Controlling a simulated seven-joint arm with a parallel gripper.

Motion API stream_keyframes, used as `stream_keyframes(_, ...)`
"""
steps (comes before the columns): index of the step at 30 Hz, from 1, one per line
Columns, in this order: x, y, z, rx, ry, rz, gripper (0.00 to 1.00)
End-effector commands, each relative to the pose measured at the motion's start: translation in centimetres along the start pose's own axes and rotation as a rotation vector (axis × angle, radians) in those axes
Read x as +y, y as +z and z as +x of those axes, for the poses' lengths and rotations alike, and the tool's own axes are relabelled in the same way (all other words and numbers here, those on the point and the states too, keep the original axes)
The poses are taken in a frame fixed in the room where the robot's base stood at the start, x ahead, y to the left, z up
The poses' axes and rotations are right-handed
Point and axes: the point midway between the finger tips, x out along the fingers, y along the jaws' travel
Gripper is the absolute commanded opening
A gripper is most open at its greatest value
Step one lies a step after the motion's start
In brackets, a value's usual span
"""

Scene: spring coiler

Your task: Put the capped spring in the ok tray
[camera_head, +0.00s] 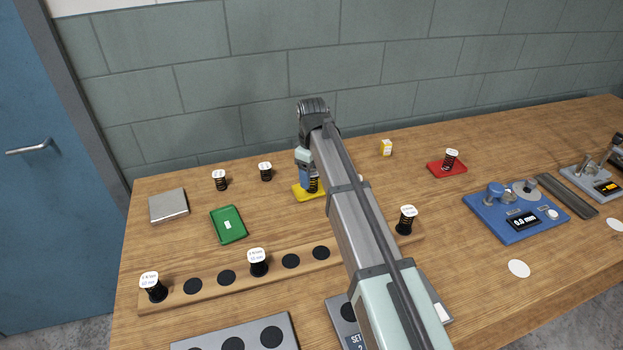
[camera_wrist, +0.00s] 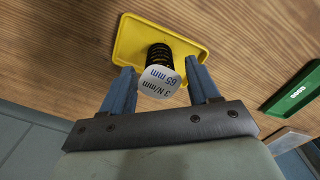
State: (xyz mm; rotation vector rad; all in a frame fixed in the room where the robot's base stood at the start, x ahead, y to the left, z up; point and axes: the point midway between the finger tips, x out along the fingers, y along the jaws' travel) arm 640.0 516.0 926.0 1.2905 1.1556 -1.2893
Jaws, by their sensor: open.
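A black coil spring with a white cap (camera_wrist: 160,81) stands on a yellow tray (camera_wrist: 127,46). The cap's print, seen upside down, seems to read 3 N/mm, 65 mm. My gripper (camera_wrist: 161,72) is open, with one blue finger on each side of this spring; I cannot tell whether they touch it. In the head view my arm partly hides the yellow tray (camera_head: 300,194) and the spring (camera_head: 314,186). A green tray (camera_head: 229,224) with a small white label lies left of the yellow one, empty. It also shows at the right of the wrist view (camera_wrist: 291,88).
A wooden rack (camera_head: 208,282) with black round seats holds several capped springs. Two more springs (camera_head: 220,181) stand near the wall. A red tray (camera_head: 437,168) holds one spring. A blue gauge (camera_head: 510,228) stands right. A metal box (camera_head: 168,206) lies left of the green tray.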

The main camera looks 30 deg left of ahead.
Motion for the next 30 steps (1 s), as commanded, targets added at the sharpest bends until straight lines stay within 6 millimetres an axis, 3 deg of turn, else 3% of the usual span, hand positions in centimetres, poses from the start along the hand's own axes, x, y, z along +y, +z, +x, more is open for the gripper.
stream_keyframes(9, 0.1, -0.1, -5.9, 0.001, 0.001, 0.0, 0.61)
stream_keyframes(15, 0.1, -0.1, -8.7, 0.0, 0.0, 0.0, 0.61)
stream_keyframes(21, 0.0, 0.0, -10.2, 0.0, 0.0, 0.0, 0.61)
stream_keyframes(30, 0.0, 0.0, -10.4, -0.001, -0.001, 0.0, 0.61)
